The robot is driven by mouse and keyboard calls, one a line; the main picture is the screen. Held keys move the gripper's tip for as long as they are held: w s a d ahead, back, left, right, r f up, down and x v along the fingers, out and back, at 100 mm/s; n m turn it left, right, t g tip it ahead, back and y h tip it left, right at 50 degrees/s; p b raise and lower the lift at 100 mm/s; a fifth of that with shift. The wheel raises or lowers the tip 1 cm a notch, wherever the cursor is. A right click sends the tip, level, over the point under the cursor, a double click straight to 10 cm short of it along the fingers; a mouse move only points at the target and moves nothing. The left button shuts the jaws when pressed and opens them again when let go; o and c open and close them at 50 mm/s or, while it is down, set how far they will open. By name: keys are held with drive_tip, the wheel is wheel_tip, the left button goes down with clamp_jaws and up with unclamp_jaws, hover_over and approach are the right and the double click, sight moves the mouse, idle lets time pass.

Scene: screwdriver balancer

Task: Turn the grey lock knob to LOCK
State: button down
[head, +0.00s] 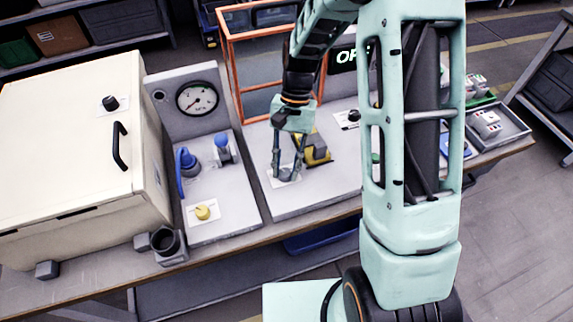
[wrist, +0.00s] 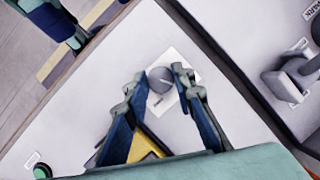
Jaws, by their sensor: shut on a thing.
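The grey lock knob (head: 286,176) sits on a small white label plate (head: 272,182) on the middle grey panel. My gripper (head: 287,170) reaches down over it, with one finger on each side. In the wrist view the round knob (wrist: 160,80) lies between the two fingertips (wrist: 161,78), which are shut on it. The white plate (wrist: 186,60) shows around the knob. The plate's lettering is too small to read, so I cannot tell which setting the knob is at.
A yellow and black part (head: 316,150) stands close behind my gripper. The left panel holds a yellow knob (head: 203,212), blue fittings (head: 187,160) and a gauge (head: 197,98). An orange frame (head: 228,75) rises behind. The front of the middle panel is clear.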

drive_tip(key=shift+w+a+n+h, duration=0.1)
drive_tip(key=shift+n+h, duration=0.6)
drive_tip(key=shift+n, duration=1)
drive_tip(key=c, duration=1.6)
unclamp_jaws()
drive_tip(key=v, duration=1.2)
